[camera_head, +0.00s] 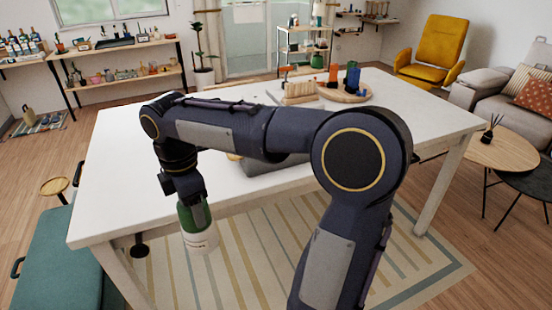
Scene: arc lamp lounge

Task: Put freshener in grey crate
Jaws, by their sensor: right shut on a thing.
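My right arm comes in from the lower right and reaches left across the view. Its gripper (187,194) points down and is shut on the freshener (199,232), a green and white container hanging below the fingers. The freshener appears in front of the white table's near edge, with its upper part covered by the gripper. A grey box, which looks like the grey crate (262,175), is on the table behind my forearm, to the right of the gripper. My arm hides much of it, so its inside is not clear. My left gripper is not in view.
The white table (115,190) is bare on its left side. A round wooden tray (343,94) with several bottles and a wooden rack (299,93) stand toward its back. A teal bench (55,255) is at the lower left. A striped rug (262,270) lies below.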

